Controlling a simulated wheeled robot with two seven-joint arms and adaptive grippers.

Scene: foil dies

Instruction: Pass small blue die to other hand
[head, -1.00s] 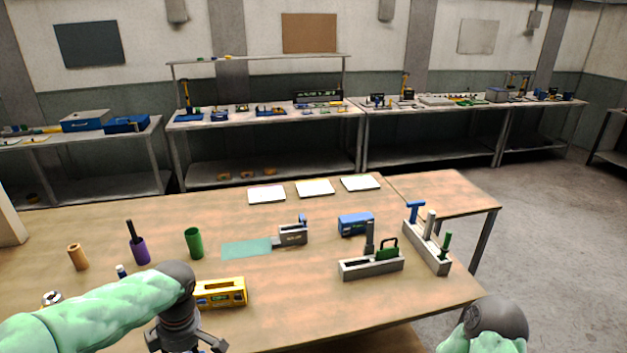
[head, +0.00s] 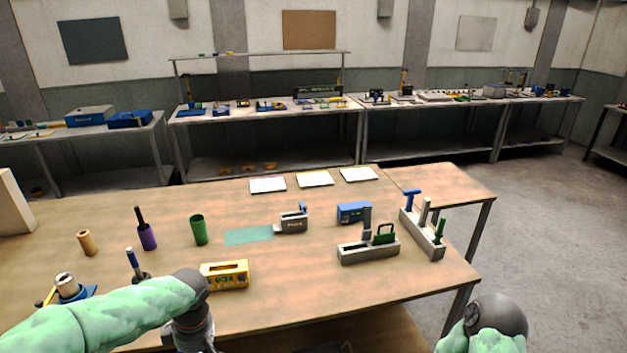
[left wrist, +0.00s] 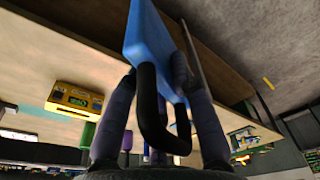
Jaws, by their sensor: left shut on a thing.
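In the left wrist view my left gripper (left wrist: 158,88) is shut on a blue die (left wrist: 150,35) with a black loop handle. The fingers close around its handle side, and the blue body extends toward the top of the picture. In the head view my left wrist is at the bottom edge, in front of the table, and the held die is out of sight there. My right arm shows at the bottom right of the head view, beyond the table's right end. Its gripper is out of frame.
On the table (head: 300,290) stand a yellow block (head: 225,275), a green cup (head: 199,230), a purple cup (head: 148,238), a blue box (head: 353,211) and a grey rack (head: 368,251) with a green piece (head: 384,233). The front right of the table is clear.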

